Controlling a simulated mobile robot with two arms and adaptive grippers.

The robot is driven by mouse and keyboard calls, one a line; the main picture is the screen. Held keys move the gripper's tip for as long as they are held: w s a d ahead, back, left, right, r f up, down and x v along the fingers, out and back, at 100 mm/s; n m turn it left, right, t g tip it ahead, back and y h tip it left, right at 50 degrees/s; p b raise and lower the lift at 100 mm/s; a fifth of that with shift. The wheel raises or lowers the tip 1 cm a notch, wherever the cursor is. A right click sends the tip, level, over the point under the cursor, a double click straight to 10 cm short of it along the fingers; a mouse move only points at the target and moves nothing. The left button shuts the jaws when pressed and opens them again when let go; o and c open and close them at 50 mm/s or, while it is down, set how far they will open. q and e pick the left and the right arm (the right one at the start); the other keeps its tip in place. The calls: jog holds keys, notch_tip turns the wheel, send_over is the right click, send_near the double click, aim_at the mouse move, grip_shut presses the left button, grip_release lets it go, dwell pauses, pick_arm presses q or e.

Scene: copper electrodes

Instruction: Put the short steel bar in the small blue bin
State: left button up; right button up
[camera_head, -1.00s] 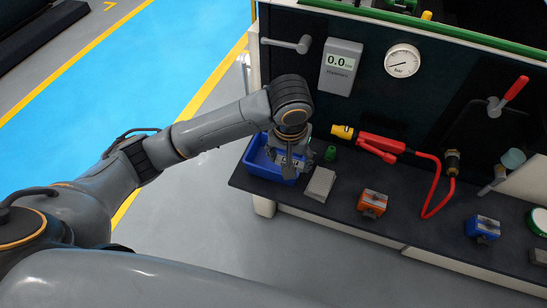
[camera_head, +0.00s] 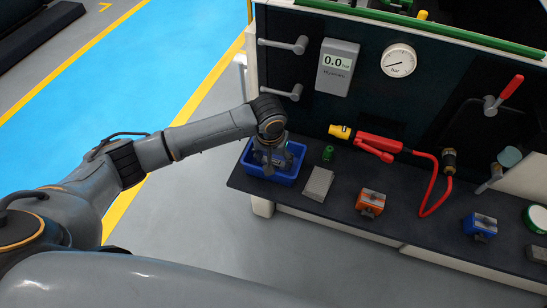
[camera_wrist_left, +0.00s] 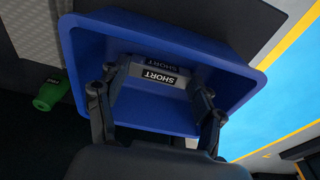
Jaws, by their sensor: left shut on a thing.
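The small blue bin (camera_head: 296,172) stands at the left end of the dark bench. It also shows in the left wrist view (camera_wrist_left: 95,42). My left gripper (camera_head: 268,164) points down over the bin, with its fingers within the bin's outline. In the left wrist view it is shut on the short steel bar (camera_wrist_left: 157,75), a grey bar labelled "SHORT", which lies across between the two fingers. The bar appears inside the bin's opening; whether it touches the floor of the bin cannot be told. My right gripper is not in view.
A grey block (camera_head: 318,184) and a small green item (camera_head: 328,153) sit just right of the bin. Farther right are an orange box (camera_head: 371,202), a red tool (camera_head: 378,142) with a hose, and a blue box (camera_head: 481,226). A panel with levers rises behind.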

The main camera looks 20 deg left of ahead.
pick_arm(q)
jog(key=o, duration=1.3)
jog(key=shift+f, duration=0.1)
jog(key=r, duration=0.4)
jog(key=s+r, duration=0.1)
jog(key=r, duration=0.7)
jog(key=shift+s+r, duration=0.1)
jog(key=shift+s, duration=0.3)
